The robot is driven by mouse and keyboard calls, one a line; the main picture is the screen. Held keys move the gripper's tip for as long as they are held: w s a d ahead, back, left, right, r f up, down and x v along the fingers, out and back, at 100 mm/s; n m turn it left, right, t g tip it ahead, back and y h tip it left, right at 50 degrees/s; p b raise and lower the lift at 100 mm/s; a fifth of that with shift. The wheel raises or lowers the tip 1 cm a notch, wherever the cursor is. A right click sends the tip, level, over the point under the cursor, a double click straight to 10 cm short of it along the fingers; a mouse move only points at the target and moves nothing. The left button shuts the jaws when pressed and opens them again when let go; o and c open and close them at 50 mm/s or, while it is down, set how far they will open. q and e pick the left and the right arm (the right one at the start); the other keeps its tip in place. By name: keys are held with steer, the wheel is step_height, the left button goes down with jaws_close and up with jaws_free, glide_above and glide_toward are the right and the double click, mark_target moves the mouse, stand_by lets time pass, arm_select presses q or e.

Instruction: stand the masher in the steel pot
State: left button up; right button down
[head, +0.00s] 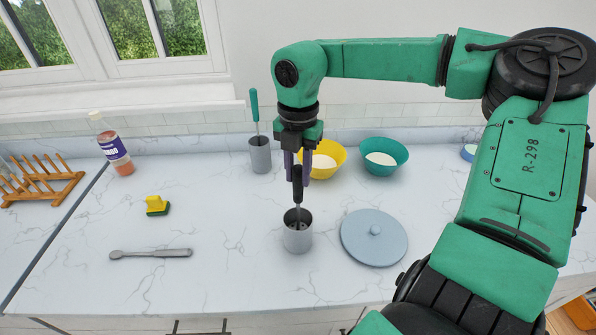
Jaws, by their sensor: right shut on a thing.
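The masher (297,190) has a black handle and hangs upright, head down. My right gripper (297,172) comes from above and is shut on the top of its handle. The masher's lower end is at the mouth of the grey steel pot (298,240), inside the rim. Whether it touches the bottom is hidden by the pot wall. The pot stands upright on the counter. My left gripper is out of view.
Behind is another grey pot (260,156) holding a teal-handled tool (254,105). Yellow (328,172) and teal (384,168) bowls stand back right. A grey-blue lid (374,243) lies right of the pot. A sponge (157,206) and grey utensil (150,254) lie left.

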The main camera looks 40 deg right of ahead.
steer(key=c, duration=0.6)
jaws_free()
steer(key=shift+o, duration=0.2)
steer(key=shift+r, duration=0.1)
steer(key=shift+r+b, duration=0.3)
steer(key=shift+r, duration=0.05)
step_height(320, 180, up, 14)
steer(key=b, duration=0.2)
steer(key=shift+f, duration=0.15)
